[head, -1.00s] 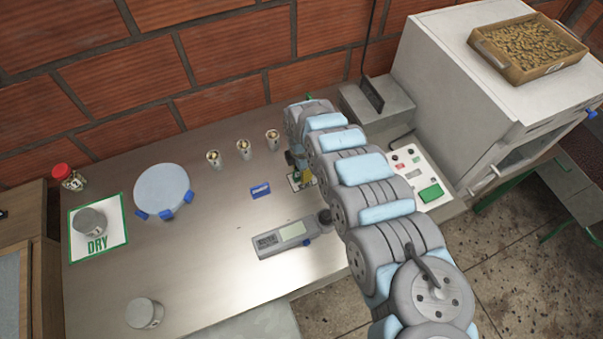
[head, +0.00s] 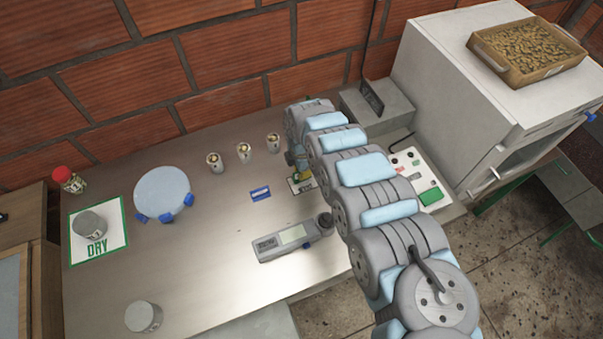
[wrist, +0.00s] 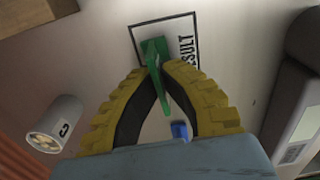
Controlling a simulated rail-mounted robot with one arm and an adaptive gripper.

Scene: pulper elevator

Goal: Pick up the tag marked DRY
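A small green tag (wrist: 158,75) is between the fingertips of my gripper (wrist: 160,66) in the wrist view. The yellow fingers are closed on it. No lettering on the tag is readable. Behind it lies a white card (wrist: 178,38) with a black border, lettered "...SULT"; it also shows in the head view (head: 302,185). In the head view my gripper (head: 298,162) is over the back of the steel bench, mostly hidden by my arm. A blue tag (head: 260,194) stands on the bench left of the card and also shows in the wrist view (wrist: 180,130).
A grey handheld meter (head: 290,240) lies in front of the card. Several cups (head: 244,152) stand behind. At left are a round pale disc (head: 162,190), a green-edged DRY mat (head: 98,250) holding a tin, and a red-lidded jar (head: 68,181). A control panel (head: 430,190) is at right.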

